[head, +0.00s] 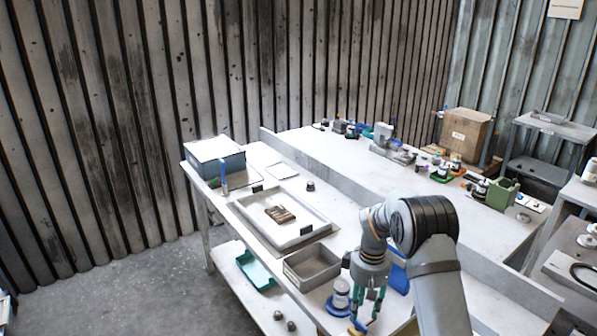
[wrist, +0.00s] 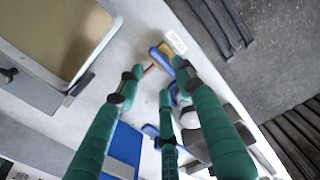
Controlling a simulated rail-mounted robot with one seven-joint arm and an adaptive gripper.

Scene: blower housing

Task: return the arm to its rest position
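My gripper (head: 366,308) hangs down over the front right part of the near white table in the head view, below my bent arm. In the wrist view its green fingers (wrist: 158,78) are spread with a gap between the tips, and I see nothing held. A small blue and orange object (wrist: 162,55) lies on the table surface beyond the fingertips; it also shows below the gripper in the head view (head: 357,326). Whether a fingertip touches it I cannot tell.
A white jar (head: 341,291) on a blue base stands just left of my gripper. A grey bin (head: 312,267) and a white tray (head: 310,233) holding a brown part lie farther left. A blue-grey box (head: 216,158) stands at the table's far end. A cardboard box (head: 465,135) stands on the back bench.

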